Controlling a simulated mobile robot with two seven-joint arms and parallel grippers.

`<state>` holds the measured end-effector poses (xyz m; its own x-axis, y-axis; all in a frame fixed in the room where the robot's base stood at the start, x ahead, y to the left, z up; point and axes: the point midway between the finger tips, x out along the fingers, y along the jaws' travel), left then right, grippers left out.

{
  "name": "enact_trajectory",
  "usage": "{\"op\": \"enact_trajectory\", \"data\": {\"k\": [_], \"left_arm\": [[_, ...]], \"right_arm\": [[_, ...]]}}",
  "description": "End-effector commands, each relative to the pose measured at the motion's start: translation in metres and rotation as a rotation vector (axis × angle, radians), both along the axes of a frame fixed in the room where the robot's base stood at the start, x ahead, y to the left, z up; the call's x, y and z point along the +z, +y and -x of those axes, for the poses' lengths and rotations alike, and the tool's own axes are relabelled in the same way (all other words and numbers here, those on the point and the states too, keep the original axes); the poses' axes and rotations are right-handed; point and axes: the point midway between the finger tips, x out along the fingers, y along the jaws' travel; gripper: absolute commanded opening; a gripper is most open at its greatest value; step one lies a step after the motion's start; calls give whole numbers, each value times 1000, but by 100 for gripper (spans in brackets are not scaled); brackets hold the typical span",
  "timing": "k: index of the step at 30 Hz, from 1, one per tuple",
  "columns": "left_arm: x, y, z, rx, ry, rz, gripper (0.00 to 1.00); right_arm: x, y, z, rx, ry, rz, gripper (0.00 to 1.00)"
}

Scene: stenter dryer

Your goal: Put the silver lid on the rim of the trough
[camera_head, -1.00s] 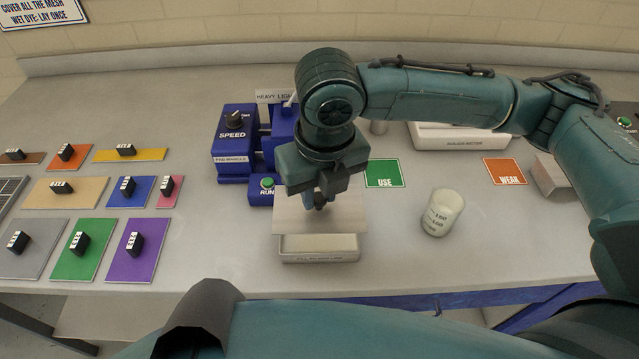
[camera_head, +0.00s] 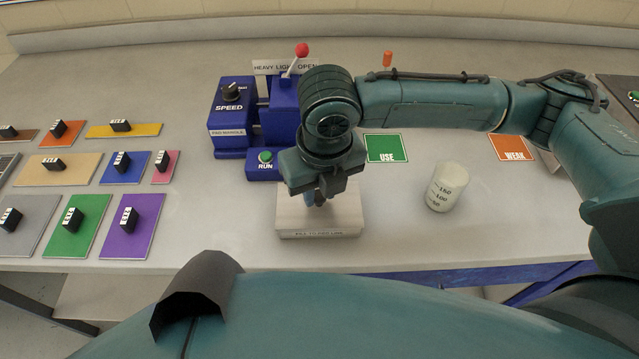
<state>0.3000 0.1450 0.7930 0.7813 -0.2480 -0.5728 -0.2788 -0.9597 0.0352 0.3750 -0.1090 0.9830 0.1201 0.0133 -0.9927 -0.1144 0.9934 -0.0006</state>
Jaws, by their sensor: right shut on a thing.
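The silver lid (camera_head: 341,212) lies flat over the top of the trough (camera_head: 318,236), a low pale box with writing on its front face. The lid appears to cover the whole opening; whether it touches the rim all round I cannot tell. My right gripper (camera_head: 318,203) points down over the lid's middle and is shut on its handle, which is mostly hidden by the fingers. My left gripper is not in view.
The blue pad mangle (camera_head: 229,129) with its green RUN button (camera_head: 265,157) and red-knobbed lever (camera_head: 301,50) stands just behind. A white beaker (camera_head: 447,187) stands to the right. Green USE (camera_head: 386,148) and orange WEAK (camera_head: 513,148) cards lie behind. Coloured swatches with black handles fill the left.

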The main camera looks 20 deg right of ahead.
Motion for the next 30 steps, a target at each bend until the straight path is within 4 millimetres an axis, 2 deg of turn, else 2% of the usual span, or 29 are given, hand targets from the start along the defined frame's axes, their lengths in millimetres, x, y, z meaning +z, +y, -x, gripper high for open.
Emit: {"op": "enact_trajectory", "data": {"k": [9, 10, 19, 26, 30], "left_arm": [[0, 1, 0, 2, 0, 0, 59], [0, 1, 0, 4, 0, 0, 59], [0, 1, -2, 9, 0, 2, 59], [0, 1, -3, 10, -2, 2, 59], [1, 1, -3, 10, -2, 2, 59]], "right_arm": [[0, 0, 0, 0, 0, 0, 0], [0, 0, 0, 0, 0, 0, 24], [0, 0, 0, 0, 0, 0, 48], [1, 0, 0, 0, 0, 0, 48], [12, 0, 1, 0, -2, -1, 48]]}}
